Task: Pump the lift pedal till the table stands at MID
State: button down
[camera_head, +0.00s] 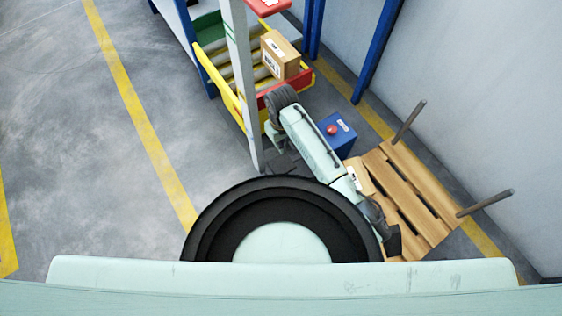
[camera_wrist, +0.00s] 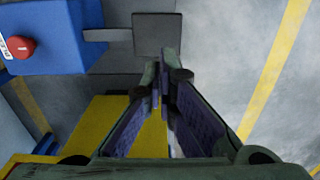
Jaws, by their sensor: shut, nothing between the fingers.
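The lift pedal (camera_wrist: 158,34) is a flat dark grey plate on a short bar from the side of a blue box (camera_wrist: 45,35) with a red button. My gripper (camera_wrist: 162,72) is shut and empty; its fingertips lie just below the plate in the wrist picture. I cannot tell whether they touch it. In the head view the blue box (camera_head: 337,134) stands right of my forearm, and the pedal is not clearly visible. The table (camera_head: 232,98) has yellow and red edges and rollers, with a cardboard box (camera_head: 281,55) on it. No MID mark is readable.
A pale upright post (camera_head: 242,80) stands before the table. A wooden pallet (camera_head: 405,190) with two grey rods lies at the right by the wall. A blue post (camera_head: 378,50) stands against the wall. The floor at the left (camera_head: 70,130) is clear.

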aim_at(281, 166)
jog(key=shift+f, duration=0.15)
notch_tip(281, 166, down, 14)
jog(key=shift+r+b, duration=0.1)
jog(key=shift+b, duration=0.45)
